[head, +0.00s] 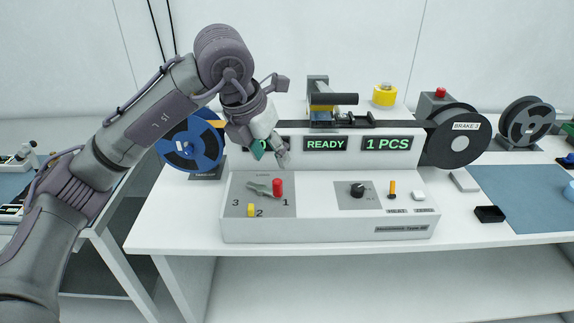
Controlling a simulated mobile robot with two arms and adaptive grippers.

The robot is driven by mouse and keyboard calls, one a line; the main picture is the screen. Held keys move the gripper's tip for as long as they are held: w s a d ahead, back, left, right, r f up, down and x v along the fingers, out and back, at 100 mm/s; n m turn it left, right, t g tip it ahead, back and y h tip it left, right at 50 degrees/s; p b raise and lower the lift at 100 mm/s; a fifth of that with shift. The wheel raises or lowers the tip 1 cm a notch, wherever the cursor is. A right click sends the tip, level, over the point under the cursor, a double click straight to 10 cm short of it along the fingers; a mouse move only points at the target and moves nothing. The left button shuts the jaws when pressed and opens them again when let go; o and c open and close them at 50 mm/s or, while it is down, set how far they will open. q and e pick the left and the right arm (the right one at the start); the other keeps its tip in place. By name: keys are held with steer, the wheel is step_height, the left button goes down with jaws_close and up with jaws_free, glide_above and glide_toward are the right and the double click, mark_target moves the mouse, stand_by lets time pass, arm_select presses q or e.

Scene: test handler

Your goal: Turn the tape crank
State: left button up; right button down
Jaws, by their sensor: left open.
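The crank on the console's sloped front is a short grey arm (262,188) with an upright red knob (278,187), near the mark 1. A small yellow peg (251,211) stands by the mark 2. My left gripper (270,156) is open and empty, pointing down above and slightly behind the crank, apart from it. It covers part of the console's left display. My right gripper is not in view.
The white console (330,228) also carries a black dial (357,190) and an orange switch (392,189). A blue reel (190,140) stands left, a dark reel (453,136) right. A black tray (489,214) lies right of the console.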

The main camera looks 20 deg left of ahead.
arm_select(q)
steer(key=a, duration=0.1)
steer(key=p, duration=0.1)
glide_above(276, 181)
steer(key=s, duration=0.2)
steer(key=shift+y, duration=0.4)
steer(key=f, duration=0.5)
steer(key=shift+s+a, duration=0.2)
steer(key=shift+a, duration=0.05)
steer(key=p+x, duration=0.1)
steer(key=x, duration=0.4)
steer(key=shift+w+f, duration=0.3)
steer(key=shift+w+d+f, duration=0.1)
steer(key=shift+f, duration=0.2)
steer(key=shift+w+f, duration=0.2)
steer(key=shift+f, duration=0.15)
steer(key=c, duration=0.4)
jaws_close()
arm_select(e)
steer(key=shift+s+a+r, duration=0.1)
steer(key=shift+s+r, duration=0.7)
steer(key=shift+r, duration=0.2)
